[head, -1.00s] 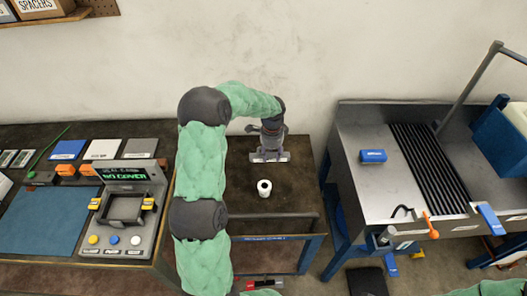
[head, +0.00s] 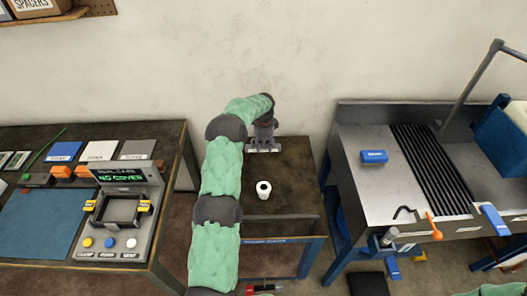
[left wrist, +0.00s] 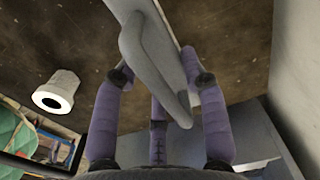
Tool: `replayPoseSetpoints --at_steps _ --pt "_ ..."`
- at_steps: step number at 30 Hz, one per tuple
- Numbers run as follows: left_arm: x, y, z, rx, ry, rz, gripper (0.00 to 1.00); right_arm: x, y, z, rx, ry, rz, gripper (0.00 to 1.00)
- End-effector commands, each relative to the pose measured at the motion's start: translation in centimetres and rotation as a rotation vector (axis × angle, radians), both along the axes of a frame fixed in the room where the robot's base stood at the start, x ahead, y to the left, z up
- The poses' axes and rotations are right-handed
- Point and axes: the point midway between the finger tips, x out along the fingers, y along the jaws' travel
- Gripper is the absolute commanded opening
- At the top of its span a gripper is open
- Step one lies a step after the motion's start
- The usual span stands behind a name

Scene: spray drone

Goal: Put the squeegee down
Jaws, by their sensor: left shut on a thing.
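My left gripper (head: 264,137) is over the back of the small dark-topped table (head: 288,165), near the wall. It is shut on the squeegee (head: 264,149), which shows in the head view as a pale bar under the fingers. In the left wrist view the squeegee's grey handle (left wrist: 152,55) runs between the purple fingers of the gripper (left wrist: 160,78), with a long pale strip behind it. I cannot tell whether the squeegee touches the tabletop. My right gripper is not in view.
A white roll (head: 263,188) stands on the small table in front of the gripper. The tabletop's right side is clear. A bench with a screen console (head: 122,205) is at left. A metal sink unit with a blue block (head: 374,157) is at right.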

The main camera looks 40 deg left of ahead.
Motion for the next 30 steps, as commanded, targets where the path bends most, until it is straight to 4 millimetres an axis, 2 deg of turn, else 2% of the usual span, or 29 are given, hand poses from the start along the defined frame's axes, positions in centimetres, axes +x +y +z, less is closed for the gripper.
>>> replayPoseSetpoints --at_steps 9,16,28,29,30 --pt "0.7 0.8 -1.2 0.001 -0.002 0.002 0.16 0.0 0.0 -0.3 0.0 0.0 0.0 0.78" --pt "0.7 0.9 -4.2 0.0 0.0 0.001 0.16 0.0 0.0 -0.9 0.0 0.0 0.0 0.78" --pt "0.7 0.8 -4.6 0.001 -0.001 0.001 0.16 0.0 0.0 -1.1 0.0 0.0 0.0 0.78" --pt "0.7 0.8 -4.6 0.0 0.0 0.001 0.48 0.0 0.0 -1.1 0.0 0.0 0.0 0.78" --pt "0.7 0.8 -4.6 0.0 0.0 0.001 0.6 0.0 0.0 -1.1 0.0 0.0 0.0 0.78"
